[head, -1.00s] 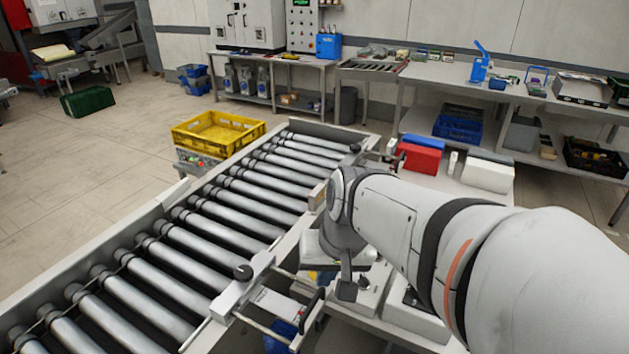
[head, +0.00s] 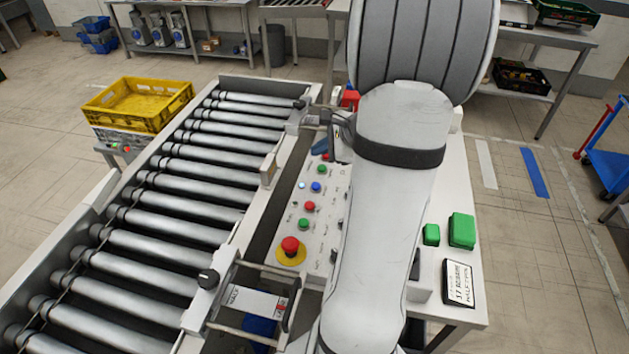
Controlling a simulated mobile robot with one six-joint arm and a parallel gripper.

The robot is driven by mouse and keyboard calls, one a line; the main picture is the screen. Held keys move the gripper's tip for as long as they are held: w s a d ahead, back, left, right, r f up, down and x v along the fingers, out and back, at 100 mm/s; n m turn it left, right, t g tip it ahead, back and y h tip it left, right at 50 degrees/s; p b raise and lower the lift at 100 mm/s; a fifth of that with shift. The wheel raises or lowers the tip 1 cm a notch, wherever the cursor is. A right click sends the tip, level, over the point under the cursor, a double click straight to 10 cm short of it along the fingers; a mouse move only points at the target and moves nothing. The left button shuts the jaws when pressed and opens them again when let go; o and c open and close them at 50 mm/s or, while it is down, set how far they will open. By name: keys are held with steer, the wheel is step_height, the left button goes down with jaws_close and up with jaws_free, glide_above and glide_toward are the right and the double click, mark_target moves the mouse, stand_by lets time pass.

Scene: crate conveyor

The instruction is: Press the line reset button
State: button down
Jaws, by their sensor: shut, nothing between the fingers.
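A light sloping control panel (head: 323,229) lies along the right side of the roller conveyor. It carries a blue button (head: 316,187), a small pale lit lamp (head: 301,185), green buttons (head: 322,169) and (head: 303,224), a red button (head: 309,206) and a big red mushroom button (head: 290,245) on a yellow base. The labels are too small to read, so I cannot tell which is the line reset. My arm stands just right of the panel and covers its right edge. My gripper's fingers cannot be made out; they seem hidden behind the arm at the panel's far end.
The roller conveyor (head: 190,190) runs along the left, with a yellow crate (head: 138,106) beyond its left side. A metal frame (head: 262,300) sticks out near the panel's front. Two green blocks (head: 462,230) and a sign (head: 462,284) lie right of my arm.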

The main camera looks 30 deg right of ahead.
steer(key=b, duration=0.6)
glide_above(320, 186)
step_height(320, 186, down, 8)
steer(key=shift+r, duration=0.1)
steer(key=shift+f+b, duration=0.45)
steer(key=shift+f, duration=0.05)
steer(key=shift+f, duration=0.1)
stand_by(1.4)
steer(key=shift+f+b, duration=0.35)
steer(key=shift+b, duration=0.2)
steer(key=shift+f+b, duration=0.45)
steer(key=shift+b, duration=0.05)
stand_by(0.4)
stand_by(0.3)
steer(key=shift+r+p, duration=0.6)
steer(key=shift+r, duration=0.3)
steer(key=shift+r, duration=0.1)
